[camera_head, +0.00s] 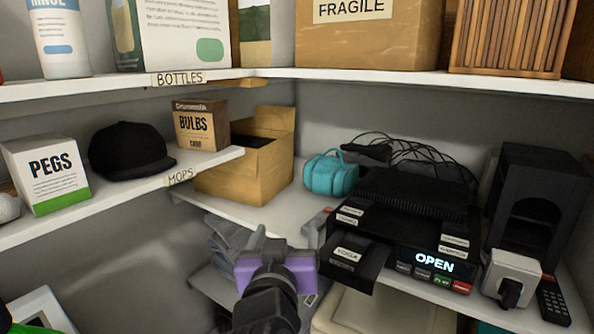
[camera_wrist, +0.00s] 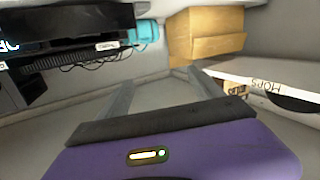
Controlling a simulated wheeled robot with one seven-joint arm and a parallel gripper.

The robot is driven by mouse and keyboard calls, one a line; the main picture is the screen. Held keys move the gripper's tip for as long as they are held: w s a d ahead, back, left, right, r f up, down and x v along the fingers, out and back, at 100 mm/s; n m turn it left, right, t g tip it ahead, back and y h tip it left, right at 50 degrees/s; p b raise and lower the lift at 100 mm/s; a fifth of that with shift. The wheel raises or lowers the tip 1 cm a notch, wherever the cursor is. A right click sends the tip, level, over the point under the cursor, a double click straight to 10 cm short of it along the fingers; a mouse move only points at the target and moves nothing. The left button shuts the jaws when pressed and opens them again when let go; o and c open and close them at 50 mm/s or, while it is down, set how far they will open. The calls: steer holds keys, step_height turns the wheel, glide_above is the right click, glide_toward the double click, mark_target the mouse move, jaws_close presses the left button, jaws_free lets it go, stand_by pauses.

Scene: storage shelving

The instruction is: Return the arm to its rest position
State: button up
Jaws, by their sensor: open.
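My gripper (camera_head: 282,242) is low in the middle of the head view, in front of the shelf corner. Its purple body shows from behind, and my dark wrist hides part of it. In the wrist view my gripper (camera_wrist: 161,78) has its two grey fingers spread apart, with nothing between them. A black player (camera_head: 400,222) stands on the shelf to the right. Its display reads OPEN and its labelled tray (camera_head: 350,262) sticks out, just right of my gripper. I cannot tell how far apart they are.
An open cardboard box (camera_head: 240,172) and a teal bag (camera_head: 330,175) stand behind. The left shelf edge (camera_head: 205,168) holds a bulbs box, a black cap (camera_head: 130,150) and a pegs box (camera_head: 48,177).

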steer(key=s+f+n+y, duration=0.4)
steer(key=s+f, duration=0.1)
steer(key=f, duration=0.3)
steer(key=s+d+f+m+h, duration=0.1)
steer(key=s+d+f, duration=0.3)
steer(key=s, duration=0.9)
steer(key=s+d+f+m+g, duration=0.1)
steer(key=s+d+f, duration=0.4)
steer(key=s+d, duration=0.5)
steer(key=s+d+f+m+g+h, duration=0.1)
steer(key=s+d+f, duration=0.4)
steer(key=s, duration=1.2)
steer(key=shift+s+d+m+h, duration=0.15)
steer(key=shift+d+m+h, duration=0.25)
steer(key=shift+d, duration=0.85)
steer(key=shift+b, duration=0.3)
